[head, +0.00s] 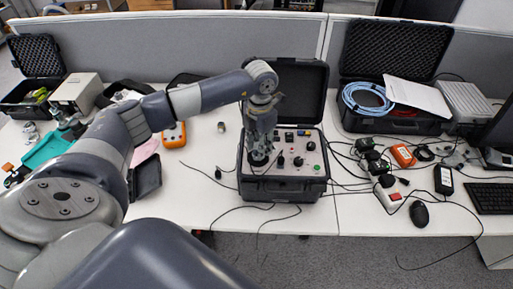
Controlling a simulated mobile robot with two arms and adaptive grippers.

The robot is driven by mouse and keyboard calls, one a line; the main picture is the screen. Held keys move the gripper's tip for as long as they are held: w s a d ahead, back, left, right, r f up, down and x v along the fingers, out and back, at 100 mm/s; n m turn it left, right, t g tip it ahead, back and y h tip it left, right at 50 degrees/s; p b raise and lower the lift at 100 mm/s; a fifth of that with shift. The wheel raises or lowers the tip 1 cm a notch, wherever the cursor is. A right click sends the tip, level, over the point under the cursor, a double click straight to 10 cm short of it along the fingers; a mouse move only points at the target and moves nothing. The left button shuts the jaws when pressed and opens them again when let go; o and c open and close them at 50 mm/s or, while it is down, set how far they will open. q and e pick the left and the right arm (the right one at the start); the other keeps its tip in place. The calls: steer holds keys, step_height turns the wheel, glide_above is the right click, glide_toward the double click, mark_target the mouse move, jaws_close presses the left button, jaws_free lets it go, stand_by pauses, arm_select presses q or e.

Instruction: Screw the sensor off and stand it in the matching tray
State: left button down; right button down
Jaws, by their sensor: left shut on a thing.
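My left gripper (260,148) points down over the left part of the grey panel of an open black case (284,188). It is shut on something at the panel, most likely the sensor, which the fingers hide. A dark round mount (257,159) shows just under the fingertips; I cannot tell whether the held thing is still joined to it. A teal tray (47,150) lies at the far left of the table. I cannot make out which tray matches the sensor. My right gripper is not in view.
A small metal cylinder (221,127) and an orange meter (173,135) stand left of the case. Cables, black adapters and a mouse (419,214) crowd the right side. The case's raised lid (300,90) stands behind the gripper. The white table front left of the case is mostly free.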

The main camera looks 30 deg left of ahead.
arm_select(q)
steer(key=shift+d+f, duration=0.1)
steer(key=shift+d, duration=0.2)
steer(key=shift+n, duration=1.1)
steer(key=shift+f+n+p, duration=0.15)
steer(key=shift+n+p, duration=0.15)
steer(key=shift+n, duration=0.5)
steer(key=c, duration=1.1)
jaws_free()
steer(key=shift+w, duration=0.1)
steer(key=shift+a, duration=0.2)
steer(key=shift+m+b, duration=1.2)
steer(key=shift+m, duration=1.2)
steer(key=shift+s+r+m+b, duration=0.15)
steer(key=shift+m+b, duration=0.2)
steer(key=shift+m, duration=0.45)
steer(key=shift+s+r+m+b, duration=0.1)
steer(key=shift+m+b, duration=0.25)
steer(key=shift+m, duration=0.45)
